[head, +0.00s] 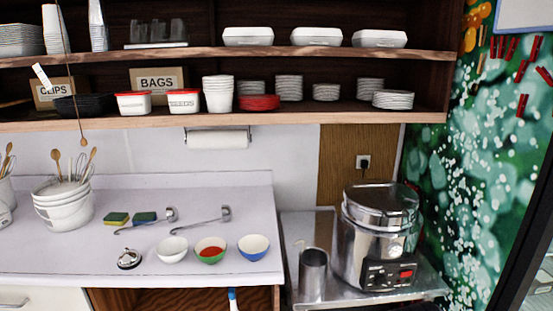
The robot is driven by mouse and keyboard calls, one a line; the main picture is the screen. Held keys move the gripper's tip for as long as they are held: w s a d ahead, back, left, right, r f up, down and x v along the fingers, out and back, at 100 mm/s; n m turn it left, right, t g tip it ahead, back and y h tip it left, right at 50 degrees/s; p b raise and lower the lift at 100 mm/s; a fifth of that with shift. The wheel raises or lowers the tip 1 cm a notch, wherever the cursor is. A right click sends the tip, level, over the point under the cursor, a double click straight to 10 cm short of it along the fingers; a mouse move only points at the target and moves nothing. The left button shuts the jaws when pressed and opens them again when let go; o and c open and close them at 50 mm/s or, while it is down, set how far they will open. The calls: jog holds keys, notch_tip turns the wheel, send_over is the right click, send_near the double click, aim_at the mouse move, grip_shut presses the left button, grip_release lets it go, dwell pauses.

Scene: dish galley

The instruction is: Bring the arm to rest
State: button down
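My arm and gripper do not show in the head view, so their pose is hidden from me. A white counter (100,255) runs across the lower left. On it stand a white bowl (172,249), a green bowl (210,257) with red contents, and a blue and white bowl (254,248), set in a row near the front edge. Two ladles (205,219) lie behind them.
A steel soup warmer (378,238) and a steel cylinder (312,275) stand on a lower metal table at right. White buckets (63,206) with utensils, two sponges (131,218) and a bell (129,259) are on the counter. Loaded shelves (300,116) hang above.

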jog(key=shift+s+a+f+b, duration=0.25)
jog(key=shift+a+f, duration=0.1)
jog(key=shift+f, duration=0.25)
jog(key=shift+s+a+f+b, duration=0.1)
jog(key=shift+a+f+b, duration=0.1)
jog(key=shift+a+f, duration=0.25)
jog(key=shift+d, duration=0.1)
